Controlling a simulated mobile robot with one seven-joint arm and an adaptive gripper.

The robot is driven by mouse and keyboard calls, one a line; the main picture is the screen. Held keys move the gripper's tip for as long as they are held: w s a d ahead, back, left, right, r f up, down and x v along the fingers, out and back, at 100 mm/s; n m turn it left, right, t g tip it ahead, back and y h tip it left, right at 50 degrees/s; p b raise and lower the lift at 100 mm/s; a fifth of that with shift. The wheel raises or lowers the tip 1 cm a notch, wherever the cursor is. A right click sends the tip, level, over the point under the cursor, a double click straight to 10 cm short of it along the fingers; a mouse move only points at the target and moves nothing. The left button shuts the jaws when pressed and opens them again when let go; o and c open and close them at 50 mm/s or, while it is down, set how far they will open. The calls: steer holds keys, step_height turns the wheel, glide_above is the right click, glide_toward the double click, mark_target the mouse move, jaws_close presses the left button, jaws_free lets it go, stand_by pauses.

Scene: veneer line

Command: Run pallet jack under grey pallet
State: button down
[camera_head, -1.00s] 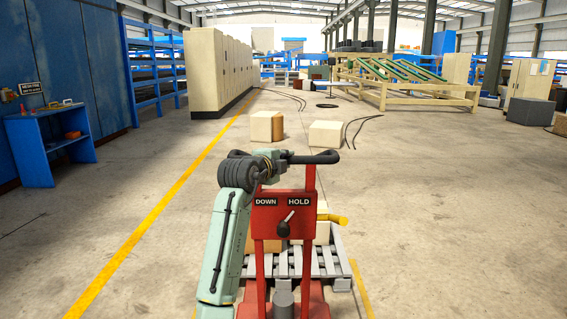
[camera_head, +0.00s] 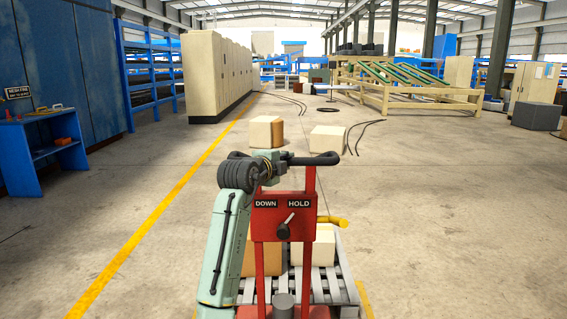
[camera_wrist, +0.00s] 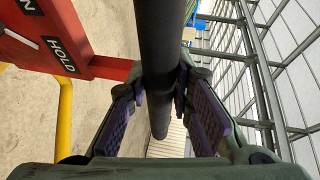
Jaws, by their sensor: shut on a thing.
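The red pallet jack (camera_head: 268,222) stands upright in front of me, with a dark crossbar handle (camera_head: 317,159) on top. Its lever slants toward the HOLD label. My gripper (camera_head: 270,160) is shut on the left part of this handle; the wrist view shows the dark bar between the purple pads of my gripper (camera_wrist: 165,98). The grey slatted pallet (camera_head: 336,282) lies low, just beyond the jack's mast, carrying a tan box (camera_head: 249,259) and a cream box (camera_head: 325,246). The mast hides part of the pallet. The forks are hidden, so I cannot tell how far under they reach.
Two loose boxes, one (camera_head: 264,132) left and one (camera_head: 327,139) right, stand on the floor ahead, with dark curved strips (camera_head: 366,132) beside them. A yellow floor line (camera_head: 150,232) runs along the left. A blue bench (camera_head: 45,150) stands far left. Floor to the right is open.

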steer(key=c, duration=1.4)
jaws_free()
steer(key=v, duration=1.2)
